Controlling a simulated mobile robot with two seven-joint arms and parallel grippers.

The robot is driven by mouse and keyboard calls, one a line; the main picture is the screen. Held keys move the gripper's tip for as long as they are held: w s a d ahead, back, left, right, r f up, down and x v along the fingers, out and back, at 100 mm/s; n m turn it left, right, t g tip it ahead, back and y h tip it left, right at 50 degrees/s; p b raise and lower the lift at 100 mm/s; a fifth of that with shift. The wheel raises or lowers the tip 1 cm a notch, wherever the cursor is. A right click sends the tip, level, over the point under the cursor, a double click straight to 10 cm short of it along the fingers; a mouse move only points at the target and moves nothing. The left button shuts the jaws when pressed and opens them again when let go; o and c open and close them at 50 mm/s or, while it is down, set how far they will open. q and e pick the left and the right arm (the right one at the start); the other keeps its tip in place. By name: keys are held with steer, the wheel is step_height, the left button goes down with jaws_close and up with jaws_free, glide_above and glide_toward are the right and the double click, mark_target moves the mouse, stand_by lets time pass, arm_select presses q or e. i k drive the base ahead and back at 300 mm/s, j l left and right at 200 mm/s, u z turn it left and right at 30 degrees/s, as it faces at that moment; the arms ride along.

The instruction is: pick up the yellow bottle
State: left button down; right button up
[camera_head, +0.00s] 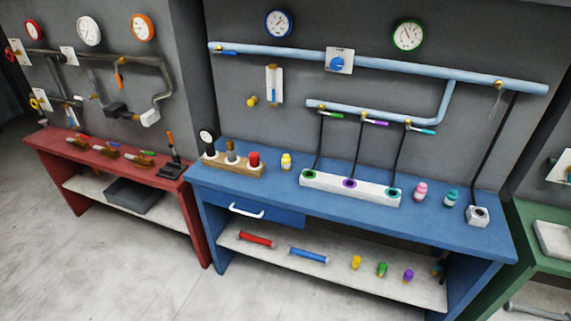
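A small yellow bottle (286,162) with a pale band stands upright on the blue table top (225,180), between the wooden block and the white block with coloured ports. A second small yellow item (356,262) stands on the shelf below the table, beside a green item (382,269) and a purple item (408,275). Neither of my grippers shows in the head view.
A wooden block (235,171) with a gauge and a red cup stands left of the yellow bottle. The white block (325,187) has dark hoses rising from it. Pink (420,191) and teal (451,198) bottles stand further right. Grey floor in front is clear.

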mark_target(286, 159)
steer(key=i+j+z, duration=0.2)
steer(key=i+j, duration=0.15)
steer(key=i, duration=0.2)
steer(key=i+j+z, duration=0.1)
steer(key=i, duration=0.3)
steer(key=i+j, duration=0.1)
steer(key=i, duration=0.3)
steer(key=i+j+z, duration=0.15)
steer(key=i, duration=0.25)
